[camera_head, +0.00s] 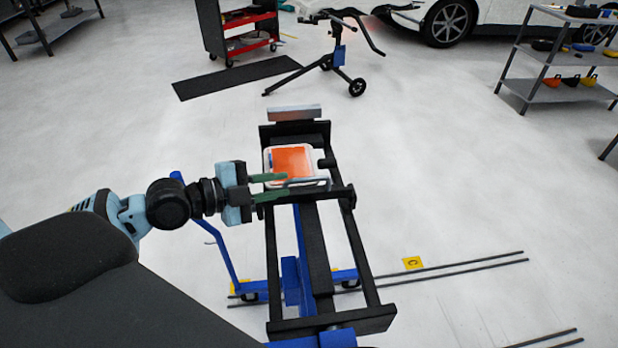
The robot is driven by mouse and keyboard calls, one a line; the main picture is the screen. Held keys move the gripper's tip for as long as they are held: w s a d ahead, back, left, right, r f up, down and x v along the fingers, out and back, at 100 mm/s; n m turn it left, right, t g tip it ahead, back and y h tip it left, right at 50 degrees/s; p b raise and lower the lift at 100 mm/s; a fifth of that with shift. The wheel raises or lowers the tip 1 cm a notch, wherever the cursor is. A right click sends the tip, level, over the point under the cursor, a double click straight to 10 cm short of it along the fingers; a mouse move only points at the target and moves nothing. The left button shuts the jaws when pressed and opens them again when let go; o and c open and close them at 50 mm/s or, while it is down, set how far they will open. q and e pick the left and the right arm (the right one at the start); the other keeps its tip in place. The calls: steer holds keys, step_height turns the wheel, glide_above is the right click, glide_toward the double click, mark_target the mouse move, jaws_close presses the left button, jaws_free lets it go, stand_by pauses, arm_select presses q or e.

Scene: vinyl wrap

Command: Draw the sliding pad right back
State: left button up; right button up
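A long black frame with two side rails (357,245) stands on a blue wheeled base. Toward its far end sits a sliding carriage (338,193), which looks like the sliding pad. A white-rimmed tray (268,160) with an orange panel (291,160) lies on it. A grey-blue bar handle (309,182) runs along the near side of the tray. My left gripper (278,187) reaches in from the left, its two green fingers apart. The handle's left end lies between the fingertips; I cannot tell whether they touch it. My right gripper is not in view.
A blue upright lever (222,255) stands left of the frame. Thin dark rails (455,270) and a yellow marker (412,263) lie on the floor to the right. A black stand (330,60), red cart (250,35) and shelf (560,90) stand farther back. Floor beside the frame is mostly clear.

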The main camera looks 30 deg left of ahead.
mark_target(303, 179)
arm_select(q)
steer(key=p+x, duration=0.1)
steer(key=x, duration=0.5)
steer(key=shift+w+r, duration=0.1)
steer(key=shift+r, duration=0.05)
steer(key=shift+w+d+f, duration=0.25)
steer(key=shift+w+d, duration=0.15)
steer(key=shift+w, duration=0.1)
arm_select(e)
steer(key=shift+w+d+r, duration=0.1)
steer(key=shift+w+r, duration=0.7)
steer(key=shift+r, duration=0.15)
arm_select(q)
jaws_close()
